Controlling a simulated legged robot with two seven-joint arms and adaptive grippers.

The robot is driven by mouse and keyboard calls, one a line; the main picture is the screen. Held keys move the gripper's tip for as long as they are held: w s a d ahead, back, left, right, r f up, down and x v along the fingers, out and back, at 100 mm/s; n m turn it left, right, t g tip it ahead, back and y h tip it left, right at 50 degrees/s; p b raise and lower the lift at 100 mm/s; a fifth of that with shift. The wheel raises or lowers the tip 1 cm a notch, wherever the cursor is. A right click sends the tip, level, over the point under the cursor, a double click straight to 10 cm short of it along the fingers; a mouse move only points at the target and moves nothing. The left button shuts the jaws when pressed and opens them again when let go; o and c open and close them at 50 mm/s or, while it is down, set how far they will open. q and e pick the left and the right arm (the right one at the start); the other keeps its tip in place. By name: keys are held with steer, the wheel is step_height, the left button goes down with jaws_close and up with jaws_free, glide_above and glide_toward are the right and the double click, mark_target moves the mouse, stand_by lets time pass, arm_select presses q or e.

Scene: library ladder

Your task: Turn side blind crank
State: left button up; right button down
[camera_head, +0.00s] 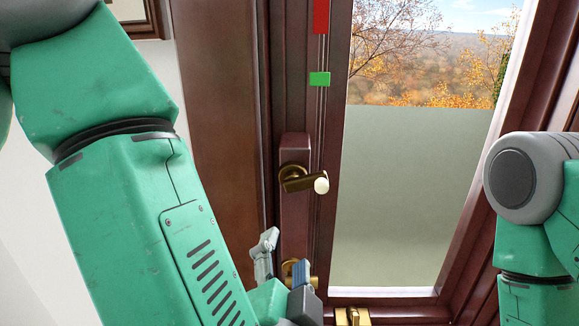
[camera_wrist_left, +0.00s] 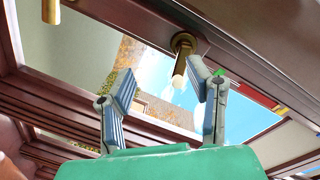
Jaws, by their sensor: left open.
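A brass crank (camera_head: 296,180) with a cream knob sits on a raised dark wood block of the window frame, in the middle of the head view. A second brass fitting (camera_head: 312,281) sits lower on the same block, partly hidden by my left gripper. My left gripper (camera_head: 284,254) is open, below the upper crank and in front of the lower fitting. In the left wrist view, a brass piece with a pale handle (camera_wrist_left: 180,78) shows just beyond and between the spread fingertips (camera_wrist_left: 161,72), nearer the right finger. I cannot tell which fitting this is or whether they touch.
A red block (camera_head: 321,15) and a green block (camera_head: 319,79) sit on the frame above the crank. A grey-green blind (camera_head: 410,190) covers the lower pane. A brass latch (camera_head: 352,316) is at the bottom. My right arm shows at the right edge.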

mark_target(293, 189)
arm_select(q)
steer(key=shift+t+y, duration=0.3)
steer(key=shift+t, duration=0.2)
steer(key=w+r, duration=0.1)
steer(key=w, duration=0.3)
steer(key=w+r+p, duration=0.1)
steer(key=w, duration=0.3)
steer(key=w+r+p, duration=0.1)
steer(key=w, duration=0.4)
steer(key=shift+w+d+r, duration=0.1)
steer(key=shift+d+r, duration=0.1)
steer(key=shift+r, duration=0.1)
steer(key=shift+m, duration=0.3)
steer(key=shift+d, duration=0.1)
steer(key=c, duration=0.6)
jaws_close()
